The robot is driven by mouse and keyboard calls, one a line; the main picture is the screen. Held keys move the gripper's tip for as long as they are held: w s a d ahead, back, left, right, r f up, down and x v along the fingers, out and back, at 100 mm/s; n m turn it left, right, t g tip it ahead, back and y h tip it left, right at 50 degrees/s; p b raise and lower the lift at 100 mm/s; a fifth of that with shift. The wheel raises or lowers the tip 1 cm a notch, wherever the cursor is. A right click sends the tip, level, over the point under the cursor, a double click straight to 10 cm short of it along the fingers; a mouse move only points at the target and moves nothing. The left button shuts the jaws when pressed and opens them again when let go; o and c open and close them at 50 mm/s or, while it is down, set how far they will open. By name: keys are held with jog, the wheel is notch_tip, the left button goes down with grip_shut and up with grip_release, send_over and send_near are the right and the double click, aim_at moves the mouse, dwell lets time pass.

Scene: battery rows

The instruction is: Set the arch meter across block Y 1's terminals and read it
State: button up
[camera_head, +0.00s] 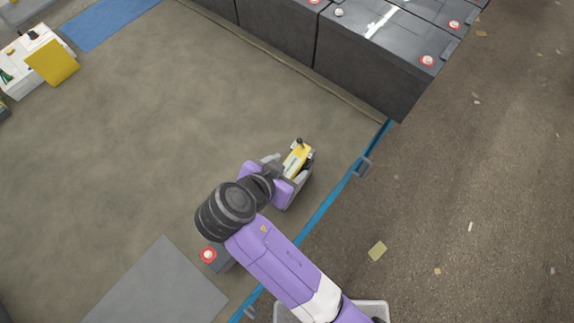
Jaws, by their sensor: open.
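A yellow object with a dark knob on top (297,158), which looks like the arch meter, is at the end of my arm. My gripper (285,172) is open around or beside it; my purple wrist hides part of it, and I cannot tell whether the fingers touch it. Large dark grey battery blocks (350,75) stand at the top, with round pale terminals, some ringed in red, such as one (427,61) near the right corner. I cannot read any label, so I cannot tell which is block Y 1.
A grey block with a red-ringed terminal (208,254) shows partly behind my arm. A white bench (22,78) with a yellow panel (53,63) stands at the upper left. A blue edge strip (330,205) borders the floor. Open floor lies at the left and centre.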

jog(key=shift+b+v, duration=0.55)
jog(key=shift+v, duration=3.35)
